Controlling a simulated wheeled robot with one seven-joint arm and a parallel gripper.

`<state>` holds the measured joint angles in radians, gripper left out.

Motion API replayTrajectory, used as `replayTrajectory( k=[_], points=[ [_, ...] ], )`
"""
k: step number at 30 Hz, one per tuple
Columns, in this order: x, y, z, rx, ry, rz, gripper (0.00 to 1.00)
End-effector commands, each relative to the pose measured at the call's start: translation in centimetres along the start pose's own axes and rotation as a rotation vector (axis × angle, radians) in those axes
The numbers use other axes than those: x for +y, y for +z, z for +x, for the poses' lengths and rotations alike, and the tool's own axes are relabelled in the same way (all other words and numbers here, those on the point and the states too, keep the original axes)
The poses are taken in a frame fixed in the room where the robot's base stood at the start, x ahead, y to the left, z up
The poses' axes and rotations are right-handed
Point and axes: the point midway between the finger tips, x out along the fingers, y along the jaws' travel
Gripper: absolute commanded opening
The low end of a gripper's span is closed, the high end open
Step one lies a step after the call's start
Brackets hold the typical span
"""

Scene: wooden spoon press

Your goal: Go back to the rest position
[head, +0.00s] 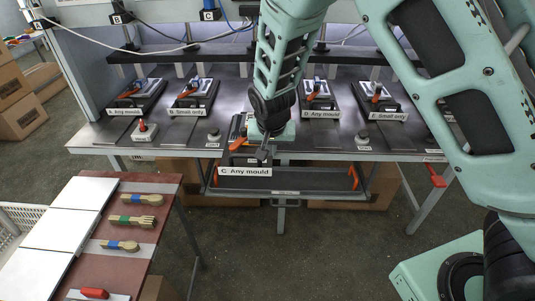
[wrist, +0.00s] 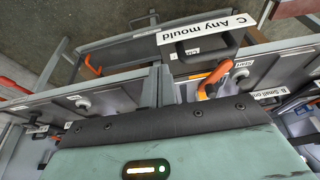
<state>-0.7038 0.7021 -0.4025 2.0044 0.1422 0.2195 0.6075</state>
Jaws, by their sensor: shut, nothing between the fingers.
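My gripper (head: 263,154) hangs in front of the middle press, the one labelled "C Any mould" (head: 245,172). Its fingers are together with nothing between them; in the wrist view the closed fingers (wrist: 160,85) point toward the benches. The press C sign also shows in the wrist view (wrist: 207,29), beside an orange handle (wrist: 214,79). My arm hides part of press C, and I cannot tell how close the fingertips are to it.
Presses A (head: 136,97), B (head: 194,97), D (head: 319,99) and E (head: 377,100) line the steel bench (head: 95,132). A brown side table (head: 160,188) at left holds wooden utensils, white panels and a red-handled tool (head: 95,293). The floor (head: 270,255) between is clear.

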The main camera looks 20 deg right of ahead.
Motion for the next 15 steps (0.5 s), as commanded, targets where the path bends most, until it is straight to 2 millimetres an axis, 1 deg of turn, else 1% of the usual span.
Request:
replayTrajectory(
  k=[1,5,8,11,14,15],
  points=[
    [0.1,-0.4,-0.6,0.001,0.000,0.002,0.00],
    [0.2,-0.7,-0.8,0.000,0.000,0.001,0.00],
    [0.0,0.2,-1.5,-0.023,-0.015,-0.017,0.00],
    [-0.5,2.7,-3.8,-0.084,-0.055,-0.072,0.00],
    [-0.9,6.5,-7.6,-0.164,-0.114,-0.182,0.00],
    [-1.0,8.3,-9.4,-0.194,-0.140,-0.239,0.00]
  ],
)
